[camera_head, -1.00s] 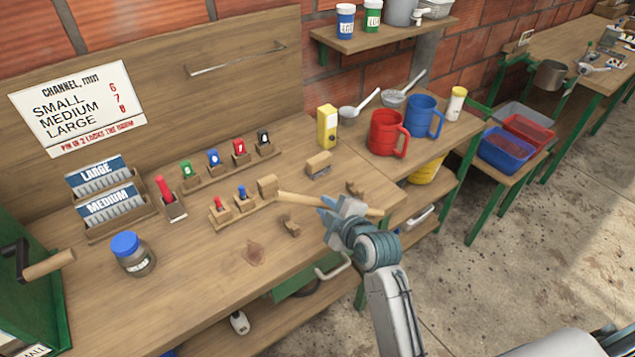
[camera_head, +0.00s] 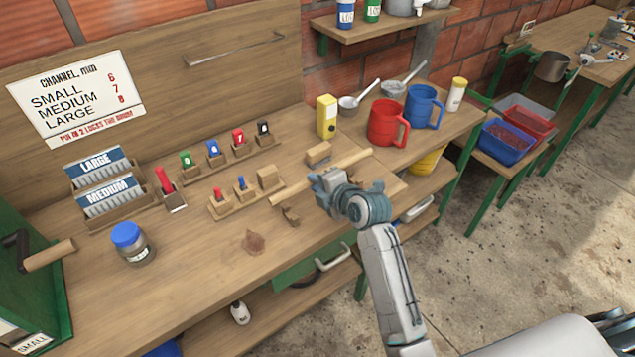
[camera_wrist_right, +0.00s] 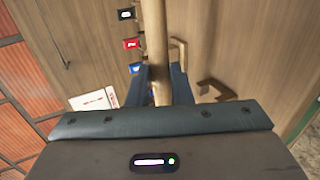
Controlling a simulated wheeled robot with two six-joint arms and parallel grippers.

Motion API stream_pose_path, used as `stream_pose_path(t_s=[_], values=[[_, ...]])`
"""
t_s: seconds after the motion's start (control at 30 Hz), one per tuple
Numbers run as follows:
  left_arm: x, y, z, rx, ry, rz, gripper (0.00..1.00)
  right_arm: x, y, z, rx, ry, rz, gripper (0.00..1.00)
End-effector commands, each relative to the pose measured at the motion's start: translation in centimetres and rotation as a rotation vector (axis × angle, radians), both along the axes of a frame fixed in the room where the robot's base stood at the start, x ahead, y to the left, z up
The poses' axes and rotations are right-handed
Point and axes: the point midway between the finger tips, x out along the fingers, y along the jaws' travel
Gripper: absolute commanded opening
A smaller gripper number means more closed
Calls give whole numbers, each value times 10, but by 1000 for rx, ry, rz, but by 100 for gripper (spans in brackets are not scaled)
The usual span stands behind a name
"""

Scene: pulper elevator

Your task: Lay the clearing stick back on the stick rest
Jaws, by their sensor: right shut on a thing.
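My right gripper (camera_head: 328,185) is shut on the clearing stick (camera_head: 291,192), a pale wooden rod, over the right part of the bench. The stick slants from front left to back right. In the right wrist view the stick (camera_wrist_right: 153,35) runs up the picture from between the fingers (camera_wrist_right: 159,88). The stick rest seems to be two small notched wooden brackets. My left gripper is not in view.
Pin holders (camera_head: 240,195) stand left of the stick. A small wooden block (camera_head: 318,153) and a yellow box (camera_head: 326,116) stand behind it. Red (camera_head: 388,122) and blue mugs (camera_head: 424,106) stand at the back right.

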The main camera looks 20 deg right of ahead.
Motion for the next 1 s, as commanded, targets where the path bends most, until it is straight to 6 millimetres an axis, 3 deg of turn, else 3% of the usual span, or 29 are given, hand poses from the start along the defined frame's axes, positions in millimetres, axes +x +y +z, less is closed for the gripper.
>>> stream_pose_path(t_s=[0.7, 1.0], values=[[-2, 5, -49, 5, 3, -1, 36, 0, 0, -62, 0, 1, -1, 0], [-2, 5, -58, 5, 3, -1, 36, 0, 0, -73, 0, -1, -1, 0]])
